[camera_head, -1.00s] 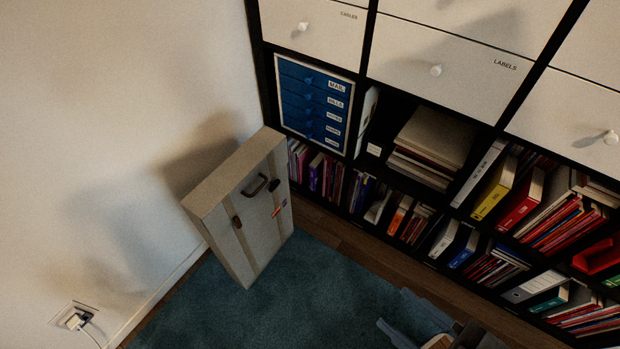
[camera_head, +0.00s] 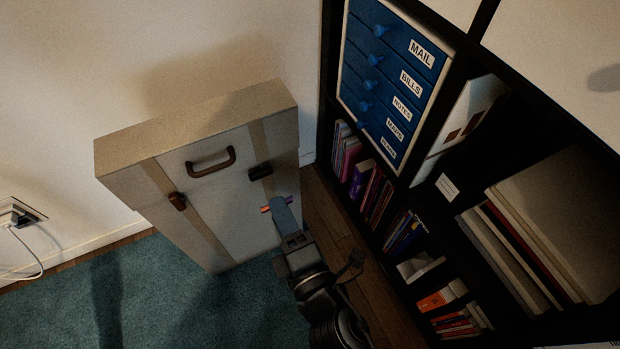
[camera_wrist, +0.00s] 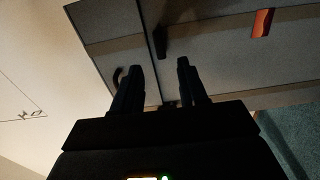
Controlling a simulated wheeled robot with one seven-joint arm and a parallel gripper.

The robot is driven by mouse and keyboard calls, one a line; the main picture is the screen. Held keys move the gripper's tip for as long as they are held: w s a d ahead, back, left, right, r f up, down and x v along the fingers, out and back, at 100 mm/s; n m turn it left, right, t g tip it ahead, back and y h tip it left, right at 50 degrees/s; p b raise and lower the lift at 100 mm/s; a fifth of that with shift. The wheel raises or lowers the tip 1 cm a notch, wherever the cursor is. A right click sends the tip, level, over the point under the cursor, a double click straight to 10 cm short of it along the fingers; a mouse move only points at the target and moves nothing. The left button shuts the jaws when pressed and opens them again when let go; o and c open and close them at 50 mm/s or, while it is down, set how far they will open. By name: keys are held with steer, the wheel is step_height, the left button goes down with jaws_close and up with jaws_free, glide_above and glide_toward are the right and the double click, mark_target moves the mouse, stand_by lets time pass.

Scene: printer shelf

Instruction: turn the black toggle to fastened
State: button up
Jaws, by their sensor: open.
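A pale upright case (camera_head: 220,190) with two tan straps leans near the wall. The black toggle (camera_head: 260,171) is on its right strap, lying across it. In the wrist view the black toggle (camera_wrist: 160,42) lies along the seam, beyond my fingertips. My gripper (camera_head: 283,208) is by the case's lower right front, below the toggle in the picture. In the wrist view my gripper (camera_wrist: 157,78) is open, with nothing seen between its fingers. I cannot tell whether it touches the case.
A brown handle (camera_head: 211,162) and a brown toggle (camera_head: 178,201) are on the case. An orange piece (camera_head: 266,209) is close to my fingers. A dark shelf with blue drawers (camera_head: 388,75) and books stands to the right. Teal carpet (camera_head: 150,290) is clear at the front.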

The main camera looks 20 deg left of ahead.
mark_target(263, 176)
steer(key=x, duration=0.8)
jaws_close()
stand_by(0.4)
